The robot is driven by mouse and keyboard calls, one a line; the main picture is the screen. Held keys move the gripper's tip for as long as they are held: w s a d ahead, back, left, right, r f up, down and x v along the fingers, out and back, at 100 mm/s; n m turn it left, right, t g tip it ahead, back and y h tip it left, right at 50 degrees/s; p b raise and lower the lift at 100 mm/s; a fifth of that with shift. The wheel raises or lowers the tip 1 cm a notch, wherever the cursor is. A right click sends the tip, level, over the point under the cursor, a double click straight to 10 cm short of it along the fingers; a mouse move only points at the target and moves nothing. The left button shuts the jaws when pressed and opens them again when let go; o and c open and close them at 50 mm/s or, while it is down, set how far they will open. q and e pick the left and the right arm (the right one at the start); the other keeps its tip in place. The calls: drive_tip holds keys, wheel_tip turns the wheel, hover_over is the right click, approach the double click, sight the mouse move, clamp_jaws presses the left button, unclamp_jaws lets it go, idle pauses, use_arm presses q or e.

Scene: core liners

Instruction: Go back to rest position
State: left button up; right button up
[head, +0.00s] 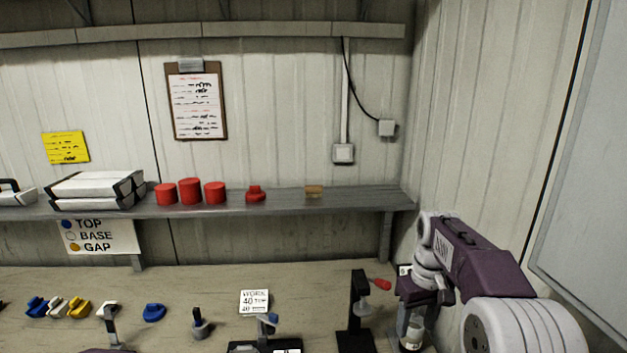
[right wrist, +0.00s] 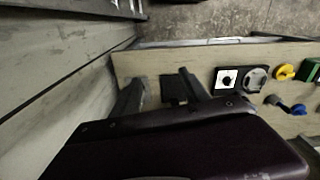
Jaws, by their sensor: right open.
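My right arm comes in from the right in the head view, raised over the right end of the workbench (head: 225,290). Its right gripper (head: 412,300) points down near the bench's right end, partly hidden by its own wrist. In the right wrist view the two dark fingers of the right gripper (right wrist: 161,80) stand apart with nothing held between them. I cannot make out my left gripper in the head view.
A black stand (head: 358,310) and a red-handled tool (head: 379,284) are close left of the right gripper. A bottle (head: 413,335) stands below it. Blue, white and yellow pieces (head: 57,307) lie at left. Red cylinders (head: 190,191) sit on the shelf. A wall closes the right side.

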drive_tip(key=s+a+f+m+b, duration=0.1)
drive_tip(key=s+a+f+b, duration=0.1)
drive_tip(key=s+f, duration=0.7)
drive_tip(key=s+a+f+m+b, duration=0.2)
drive_tip(key=s+a+f, duration=0.1)
drive_tip(key=s+f, duration=0.6)
drive_tip(key=shift+s+f+t, duration=0.15)
drive_tip(key=shift+f+t, duration=0.25)
drive_tip(key=shift+f, duration=0.3)
drive_tip(key=shift+s+d, duration=0.1)
drive_tip(key=shift+s, duration=0.05)
